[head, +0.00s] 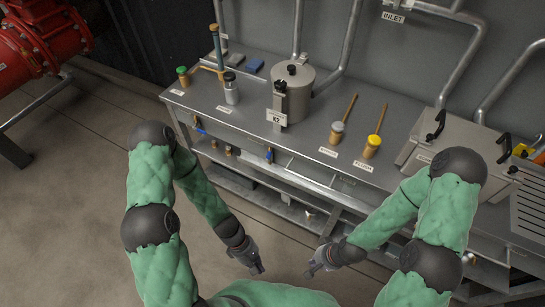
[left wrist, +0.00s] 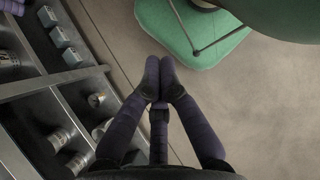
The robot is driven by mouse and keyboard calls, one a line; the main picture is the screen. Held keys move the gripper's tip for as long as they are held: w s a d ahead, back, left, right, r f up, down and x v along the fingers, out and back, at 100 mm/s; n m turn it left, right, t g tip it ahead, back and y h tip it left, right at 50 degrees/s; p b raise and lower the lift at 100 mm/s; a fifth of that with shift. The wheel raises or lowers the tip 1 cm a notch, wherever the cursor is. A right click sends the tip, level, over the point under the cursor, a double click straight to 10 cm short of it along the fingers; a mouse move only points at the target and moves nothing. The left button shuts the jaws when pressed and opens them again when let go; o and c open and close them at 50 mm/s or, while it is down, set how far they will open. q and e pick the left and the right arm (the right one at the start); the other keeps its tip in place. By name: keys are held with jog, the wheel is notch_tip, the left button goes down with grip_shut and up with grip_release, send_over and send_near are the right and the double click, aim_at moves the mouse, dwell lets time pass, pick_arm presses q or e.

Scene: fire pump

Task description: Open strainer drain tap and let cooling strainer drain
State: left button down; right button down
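A grey metal cylindrical vessel with a lid (head: 293,88), which looks like the strainer, stands on the bench; I cannot read a name on it. A small tap with a blue handle (head: 269,155) sits below the bench's front edge, under the vessel. Another blue-handled tap (head: 199,126) is further left. I cannot tell which is the drain tap. My left gripper (head: 257,269) is low in front of the bench, apart from the taps. In the left wrist view its fingertips (left wrist: 160,65) meet with nothing between them. My right gripper (head: 311,271) is low too; its fingers are too small to judge.
The bench (head: 240,112) carries bottles, blue blocks and two brushes (head: 372,145). Its lower shelf (head: 295,210) holds cans and boxes, seen in the left wrist view (left wrist: 62,137). A grey box with black handles (head: 440,140) stands right.

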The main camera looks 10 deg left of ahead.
aim_at(268, 157)
pick_arm(q)
jog(key=w+d+r+n+t+h+p, duration=0.1)
jog(key=w+d+r+n+t+h, duration=0.15)
jog(key=w+n+h, duration=0.4)
jog(key=w+d+r+n+t+h, duration=0.15)
jog(key=w+d+r+n, duration=0.25)
jog(key=n, duration=0.6)
jog(key=w+a+r+n+t+y, duration=0.25)
jog(key=w+a+n+t, duration=0.25)
jog(key=w+n+t, duration=0.3)
jog(key=w+a+r+n+t+y, duration=0.1)
jog(key=w+a+r+n+t, duration=0.2)
jog(key=w+a+n+t, duration=0.35)
jog(key=w+d+g+b, duration=0.1)
jog(key=w+d+b, duration=0.2)
jog(key=w, duration=0.8)
jog(key=shift+w+d+f, duration=0.15)
jog(key=shift+w+d, duration=0.25)
jog(key=shift+g+h, duration=0.25)
